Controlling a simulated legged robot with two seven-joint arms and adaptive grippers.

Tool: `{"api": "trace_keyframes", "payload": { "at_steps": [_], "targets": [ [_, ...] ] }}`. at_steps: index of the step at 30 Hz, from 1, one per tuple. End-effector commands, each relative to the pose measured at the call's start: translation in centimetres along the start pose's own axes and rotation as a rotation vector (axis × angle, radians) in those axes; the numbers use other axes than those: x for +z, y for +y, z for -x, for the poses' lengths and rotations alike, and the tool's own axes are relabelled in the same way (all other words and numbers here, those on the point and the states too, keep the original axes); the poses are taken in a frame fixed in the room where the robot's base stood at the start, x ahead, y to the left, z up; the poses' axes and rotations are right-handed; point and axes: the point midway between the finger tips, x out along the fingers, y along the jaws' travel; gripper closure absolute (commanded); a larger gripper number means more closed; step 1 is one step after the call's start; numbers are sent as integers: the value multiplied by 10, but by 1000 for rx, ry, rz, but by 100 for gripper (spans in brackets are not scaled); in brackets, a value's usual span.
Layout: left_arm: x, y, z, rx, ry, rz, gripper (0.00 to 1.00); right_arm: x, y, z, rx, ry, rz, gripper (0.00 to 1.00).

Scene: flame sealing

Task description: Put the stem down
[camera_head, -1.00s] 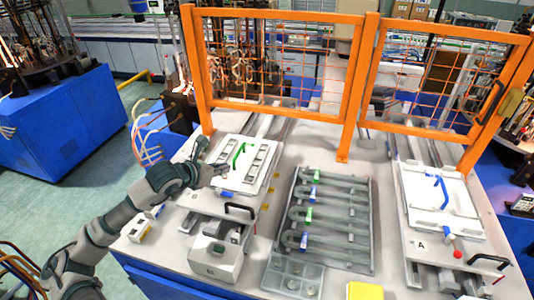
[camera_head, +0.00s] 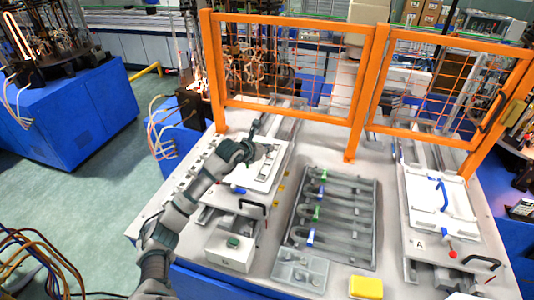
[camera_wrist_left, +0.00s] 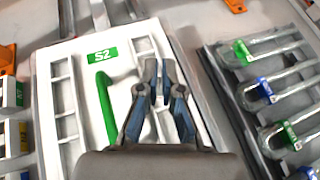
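The green stem (camera_wrist_left: 105,107) lies on a white plate (camera_wrist_left: 141,33) marked S2 in the left wrist view, its upper end bent. My left gripper (camera_wrist_left: 158,72) is right of the stem, apart from it, over the plate's right part. Its fingertips are close together with a narrow gap, and nothing shows between them. In the head view my left gripper (camera_head: 268,149) is over the left white plate (camera_head: 266,181), and the arm hides much of the plate; I cannot make out the stem there. My right gripper is not in view.
A grey rack (camera_head: 367,225) with blue- and green-marked curved tubes stands right of the plate. A second white plate (camera_head: 458,211) with a blue stem (camera_head: 441,190) is farther right. An orange mesh fence (camera_head: 347,140) stands behind. A yellow block (camera_head: 366,287) sits at the front.

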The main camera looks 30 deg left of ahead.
Motion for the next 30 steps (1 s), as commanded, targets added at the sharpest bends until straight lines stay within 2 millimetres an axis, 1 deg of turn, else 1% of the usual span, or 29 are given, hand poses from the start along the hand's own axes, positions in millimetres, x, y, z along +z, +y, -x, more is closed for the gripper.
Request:
{"api": "trace_keyframes", "payload": {
  "at_steps": [3, 5, 11, 14, 15, 25, 28, 30],
  "targets": [
    [-17, 0, -8, 0, 4, 0, 100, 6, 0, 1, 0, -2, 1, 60],
    [-23, -1, -12, 0, 5, 0, 100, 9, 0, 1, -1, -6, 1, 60],
    [-27, -3, -16, -1, 7, -1, 100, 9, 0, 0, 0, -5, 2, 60],
    [-27, -2, -15, -1, 5, 0, 78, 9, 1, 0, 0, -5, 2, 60],
    [-27, -2, -15, 0, 5, 0, 69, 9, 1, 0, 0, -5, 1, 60],
    [-26, 0, -12, 1, 1, 1, 69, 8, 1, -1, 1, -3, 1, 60],
    [-26, 1, -2, 1, 1, 1, 69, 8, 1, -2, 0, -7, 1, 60],
    [-26, 1, 10, 2, 1, -2, 69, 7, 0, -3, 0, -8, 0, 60]
  ]
}}
